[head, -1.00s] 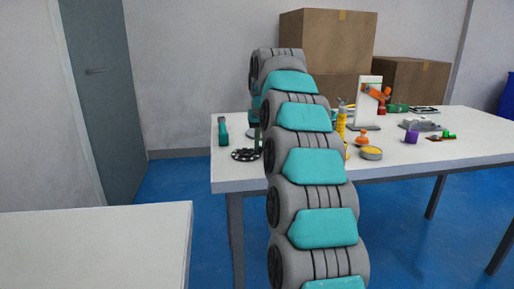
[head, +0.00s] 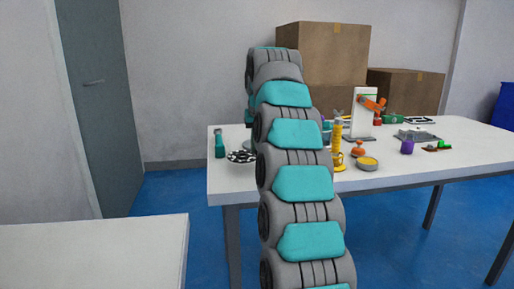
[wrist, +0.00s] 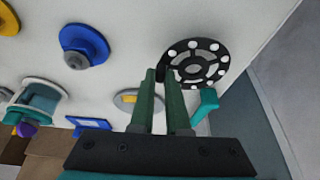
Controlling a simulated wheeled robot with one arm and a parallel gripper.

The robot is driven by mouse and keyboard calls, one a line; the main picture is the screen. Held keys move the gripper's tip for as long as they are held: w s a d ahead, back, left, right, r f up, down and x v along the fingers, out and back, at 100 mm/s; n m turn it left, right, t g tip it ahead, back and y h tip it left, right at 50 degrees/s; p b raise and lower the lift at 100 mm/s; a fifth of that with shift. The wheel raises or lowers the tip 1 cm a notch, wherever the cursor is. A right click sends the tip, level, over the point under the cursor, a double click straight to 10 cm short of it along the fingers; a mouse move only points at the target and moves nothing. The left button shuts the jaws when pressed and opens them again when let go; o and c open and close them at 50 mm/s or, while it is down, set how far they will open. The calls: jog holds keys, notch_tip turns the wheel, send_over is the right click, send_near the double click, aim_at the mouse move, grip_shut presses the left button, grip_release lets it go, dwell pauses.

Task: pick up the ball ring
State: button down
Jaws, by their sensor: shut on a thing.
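The ball ring is a black spoked ring with white balls around it. In the head view the ball ring (head: 241,157) is at the left end of the white table (head: 300,187), partly hidden by my arm. In the wrist view the ball ring (wrist: 219,72) is at the top, right of the fingertips. My gripper (wrist: 166,74) has its two green fingers close together on the near left rim of the ring. In the head view my arm hides the gripper. The ring seems slightly above the table top.
A grey disc (wrist: 126,98) and a blue round part (wrist: 84,43) are left of the fingers.

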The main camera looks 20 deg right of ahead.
jog(key=s+a+r+b, duration=0.1)
jog(key=s+a+b, duration=0.1)
jog(key=s, duration=1.3)
jog(key=shift+a+r+b, duration=0.15)
jog(key=shift+a+b, duration=0.2)
jog(key=shift+a, duration=0.1)
dwell(0.3)
